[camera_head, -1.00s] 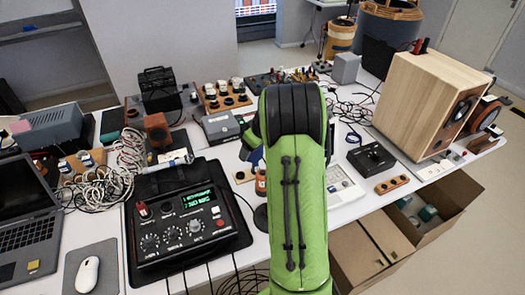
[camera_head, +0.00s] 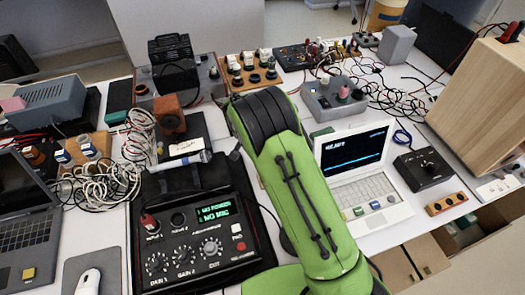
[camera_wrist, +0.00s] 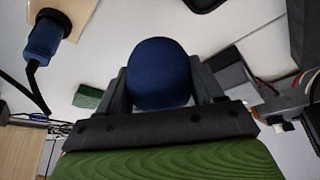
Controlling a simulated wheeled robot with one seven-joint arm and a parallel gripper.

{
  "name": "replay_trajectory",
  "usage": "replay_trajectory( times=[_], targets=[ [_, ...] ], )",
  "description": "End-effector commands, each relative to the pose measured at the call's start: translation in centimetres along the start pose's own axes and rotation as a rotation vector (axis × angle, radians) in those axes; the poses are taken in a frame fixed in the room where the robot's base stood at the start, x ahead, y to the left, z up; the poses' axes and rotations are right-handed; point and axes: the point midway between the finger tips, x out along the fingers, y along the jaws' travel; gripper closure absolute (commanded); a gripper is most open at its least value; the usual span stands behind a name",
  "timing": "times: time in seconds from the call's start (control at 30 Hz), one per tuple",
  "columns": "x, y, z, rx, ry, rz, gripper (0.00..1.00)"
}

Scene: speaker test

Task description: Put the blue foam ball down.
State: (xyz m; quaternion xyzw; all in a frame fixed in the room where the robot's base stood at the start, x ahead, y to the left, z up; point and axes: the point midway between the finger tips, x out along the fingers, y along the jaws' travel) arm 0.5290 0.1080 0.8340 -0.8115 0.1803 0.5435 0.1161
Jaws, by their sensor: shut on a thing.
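The blue foam ball (camera_wrist: 160,72) is in the middle of the wrist view, between the two dark fingers of my gripper (camera_wrist: 160,85). The fingers are shut on its sides. In the head view my green arm covers the gripper and the ball, so neither can be made out there. A pale table surface (camera_wrist: 115,45) shows behind the ball in the wrist view; how far below the ball it lies, I cannot tell.
A black mixer box (camera_head: 195,235) stands left of my arm and a small white laptop-like device (camera_head: 355,165) right of it. A wooden speaker (camera_head: 490,95) stands at the right. In the wrist view a blue plug (camera_wrist: 45,37) and a green block (camera_wrist: 88,97) lie left of the ball.

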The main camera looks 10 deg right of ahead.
Motion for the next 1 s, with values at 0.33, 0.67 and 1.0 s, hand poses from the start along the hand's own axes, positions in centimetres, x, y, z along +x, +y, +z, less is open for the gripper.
replay_trajectory(
  times=[0.33, 0.67, 1.0],
  targets=[
    [5.3, 0.0, 2.2, -0.001, 0.0, 0.0, 0.62],
    [5.7, 0.0, 2.3, 0.0, 0.001, -0.002, 0.62],
    [5.5, 0.0, 2.2, -0.001, 0.001, -0.002, 0.23]
  ],
)
